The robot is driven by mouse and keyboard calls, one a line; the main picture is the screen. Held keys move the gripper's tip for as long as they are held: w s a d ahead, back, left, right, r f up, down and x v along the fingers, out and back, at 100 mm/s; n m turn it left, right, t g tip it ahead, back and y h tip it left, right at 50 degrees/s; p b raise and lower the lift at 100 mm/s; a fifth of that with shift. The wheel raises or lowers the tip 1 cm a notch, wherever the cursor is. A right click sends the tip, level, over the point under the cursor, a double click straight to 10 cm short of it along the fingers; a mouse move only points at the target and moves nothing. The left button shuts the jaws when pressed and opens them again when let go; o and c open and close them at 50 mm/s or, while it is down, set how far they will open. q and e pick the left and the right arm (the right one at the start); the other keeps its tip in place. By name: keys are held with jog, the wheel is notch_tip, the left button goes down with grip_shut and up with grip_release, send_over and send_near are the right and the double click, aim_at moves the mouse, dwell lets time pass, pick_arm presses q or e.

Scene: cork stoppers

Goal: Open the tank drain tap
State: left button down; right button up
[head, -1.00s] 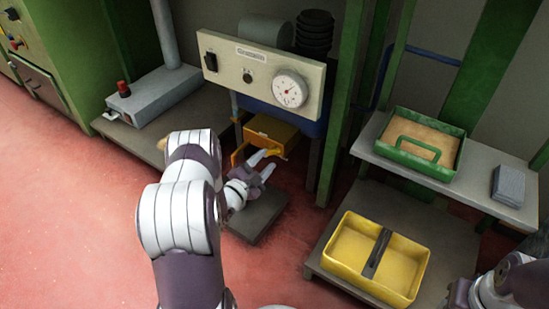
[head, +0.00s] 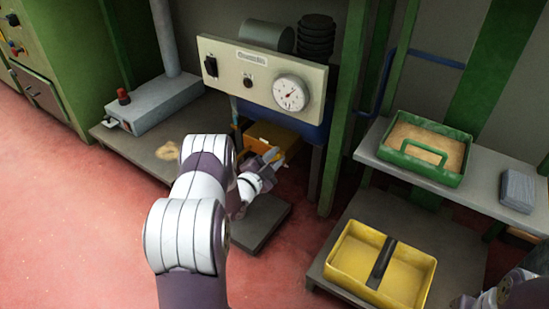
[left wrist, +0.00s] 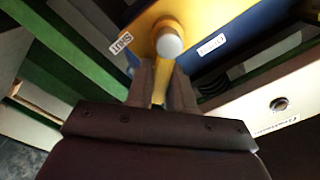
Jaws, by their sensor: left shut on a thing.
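The blue tank (head: 312,130) sits low behind the panel, with a yellow tap body (head: 262,134) at its front. My left gripper (head: 270,160) is at the tap, partly covering it. In the left wrist view, the gripper (left wrist: 160,92) is shut on the yellow tap lever (left wrist: 158,95), which runs between its fingers. A round grey pivot end (left wrist: 169,43) shows just beyond the fingertips. A SHUT label (left wrist: 123,41) is on the left of the pivot and an OPEN label (left wrist: 211,45) on the right. My right gripper is not seen; only part of that arm shows at bottom right.
A cream panel with a dial (head: 290,93) overhangs the tap. A green post (head: 338,130) stands right of it. A yellow caddy (head: 345,262) and a green tray (head: 385,152) are on shelves at right. Red floor (head: 60,220) is free at left.

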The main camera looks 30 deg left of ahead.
pick_arm(q)
jog(key=shift+a+r+n+p, duration=0.25)
jog(key=shift+r+n+p, duration=0.15)
jog(key=shift+n+p, duration=0.65)
jog(key=shift+a+r+n+p, duration=0.15)
jog(key=shift+a+n+p, duration=0.05)
jog(key=shift+n+p, duration=0.45)
jog(key=shift+a+r+n+p, duration=0.1)
jog(key=shift+a+n+p, duration=0.05)
jog(key=shift+n+p, duration=0.4)
jog(key=shift+a+r+n+p, duration=0.1)
jog(key=shift+a+n+p, duration=0.3)
jog(key=shift+n+p, duration=0.65)
jog(key=shift+w+a+n+p, duration=0.1)
jog(key=shift+a+n+p, duration=0.15)
jog(key=shift+n, duration=0.6)
jog(key=shift+a+n+p, duration=0.2)
jog(key=shift+a+n, duration=0.05)
jog(key=shift+n, duration=0.6)
jog(key=c, duration=1.1)
grip_release()
